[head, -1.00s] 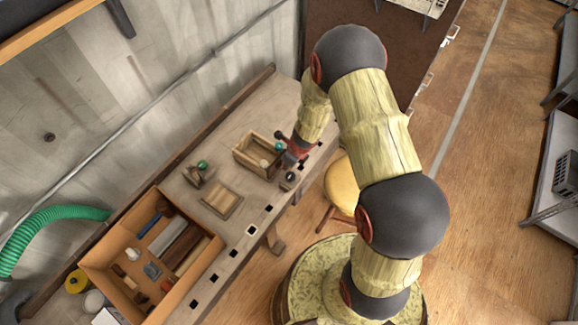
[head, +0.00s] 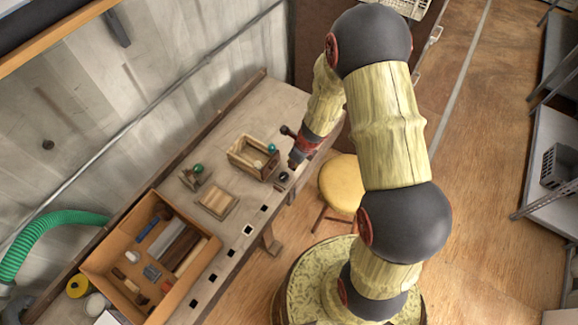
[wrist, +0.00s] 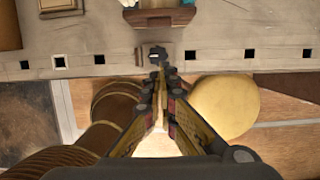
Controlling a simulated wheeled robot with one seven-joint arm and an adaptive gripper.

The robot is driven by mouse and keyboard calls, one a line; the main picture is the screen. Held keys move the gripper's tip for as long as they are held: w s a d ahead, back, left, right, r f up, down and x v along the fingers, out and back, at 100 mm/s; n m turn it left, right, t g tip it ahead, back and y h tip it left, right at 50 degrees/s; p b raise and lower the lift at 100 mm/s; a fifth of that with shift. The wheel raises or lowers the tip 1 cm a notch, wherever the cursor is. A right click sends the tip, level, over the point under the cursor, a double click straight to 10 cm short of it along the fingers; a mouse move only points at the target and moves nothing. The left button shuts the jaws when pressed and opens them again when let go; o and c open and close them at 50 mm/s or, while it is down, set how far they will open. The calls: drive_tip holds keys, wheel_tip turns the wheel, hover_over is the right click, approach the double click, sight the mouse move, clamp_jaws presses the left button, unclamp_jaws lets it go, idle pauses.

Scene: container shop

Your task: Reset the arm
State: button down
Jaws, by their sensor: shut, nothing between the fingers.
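My gripper (wrist: 160,72) points down over the front edge of the workbench (head: 225,240) in the wrist view, with its fingers together and nothing between them. In the head view my gripper (head: 295,160) is near the bench's far right part, just right of a small wooden box (head: 240,160). The box holds a pale round thing, and a teal ball shows at its right end. A small dark object (head: 283,177) sits on the bench near the fingertips; it also shows just beyond them in the wrist view (wrist: 158,53).
An orange tray (head: 100,262) of tools lies on the bench's near left part. A wooden block (head: 217,200) and a holder with a green ball (head: 198,169) stand between tray and box. A yellow stool (head: 342,184) stands beside the bench.

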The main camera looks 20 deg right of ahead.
drive_tip(key=shift+v, duration=1.1)
drive_tip(key=s+a+n+g+y, duration=0.1)
drive_tip(key=s+a+n+g, duration=0.1)
drive_tip(key=s+a+n, duration=0.4)
drive_tip(key=s+d+r+n+t+h+b, duration=0.1)
drive_tip(key=s+r+n+b, duration=0.3)
drive_tip(key=r+n, duration=0.3)
drive_tip(key=s+d+r+n+t+h+b, duration=0.1)
drive_tip(key=s+r+n+t+b, duration=0.1)
drive_tip(key=s+r+n+b, duration=0.3)
drive_tip(key=s+d+r+n+t+b, duration=0.1)
drive_tip(key=s+r+n+b, duration=0.4)
drive_tip(key=r+n, duration=0.5)
drive_tip(key=shift+s+r+n+t+h+b, duration=0.25)
drive_tip(key=shift+r+n+t+h+b, duration=0.2)
drive_tip(key=shift+r+b, duration=0.4)
